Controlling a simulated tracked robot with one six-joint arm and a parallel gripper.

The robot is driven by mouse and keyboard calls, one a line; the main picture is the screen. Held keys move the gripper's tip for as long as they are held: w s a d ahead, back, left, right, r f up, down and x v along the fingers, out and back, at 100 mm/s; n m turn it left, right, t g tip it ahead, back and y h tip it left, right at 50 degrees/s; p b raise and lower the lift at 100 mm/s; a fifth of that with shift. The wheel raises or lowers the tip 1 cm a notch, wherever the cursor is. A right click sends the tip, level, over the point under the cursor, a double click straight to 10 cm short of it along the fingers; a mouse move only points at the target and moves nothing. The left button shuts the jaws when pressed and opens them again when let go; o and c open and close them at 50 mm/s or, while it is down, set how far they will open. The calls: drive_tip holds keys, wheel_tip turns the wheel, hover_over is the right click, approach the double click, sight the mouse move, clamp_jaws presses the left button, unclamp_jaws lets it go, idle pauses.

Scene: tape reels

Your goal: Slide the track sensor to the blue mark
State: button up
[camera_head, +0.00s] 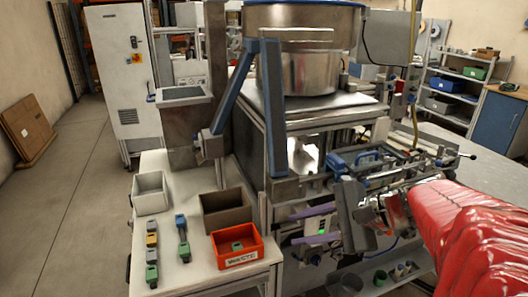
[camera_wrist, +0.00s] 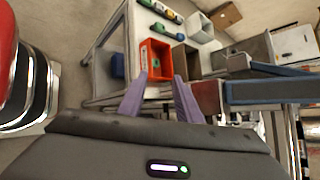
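My gripper (camera_head: 292,228) is in front of the machine, right of the red bin. Its two purple fingers are apart with nothing between them. In the wrist view the open fingers (camera_wrist: 159,78) point towards the red bin, which lies beyond them. A metal rail assembly (camera_head: 405,172) runs along the machine's front, above and to the right of my gripper. Blue parts (camera_head: 338,163) sit at its left end. I cannot tell which part is the track sensor, and I cannot make out a blue mark.
The white table at the left holds an orange-red bin (camera_head: 237,250), a brown bin (camera_head: 226,212), a white bin (camera_head: 150,196) and several small coloured blocks. A steel drum (camera_head: 298,70) stands on the machine. Blue-grey bars (camera_head: 273,100) rise at its front left. Small cups stand below right.

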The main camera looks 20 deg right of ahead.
drive_tip(key=d+m+t, duration=0.6)
drive_tip(key=d+m, duration=0.3)
drive_tip(key=d, duration=0.2)
drive_tip(key=m+t+h, duration=0.4)
drive_tip(key=m+h, duration=0.3)
drive_tip(key=m, duration=0.2)
approach(370, 185)
drive_tip(key=s, duration=0.5)
drive_tip(key=shift+w, duration=0.1)
drive_tip(key=shift+w, duration=0.15)
drive_tip(key=shift+w+a, duration=0.15)
drive_tip(key=shift+w, duration=3.2)
drive_tip(key=shift+w+a, duration=0.1)
drive_tip(key=shift+w, duration=3.3)
drive_tip(key=shift+c, duration=0.5)
clamp_jaws()
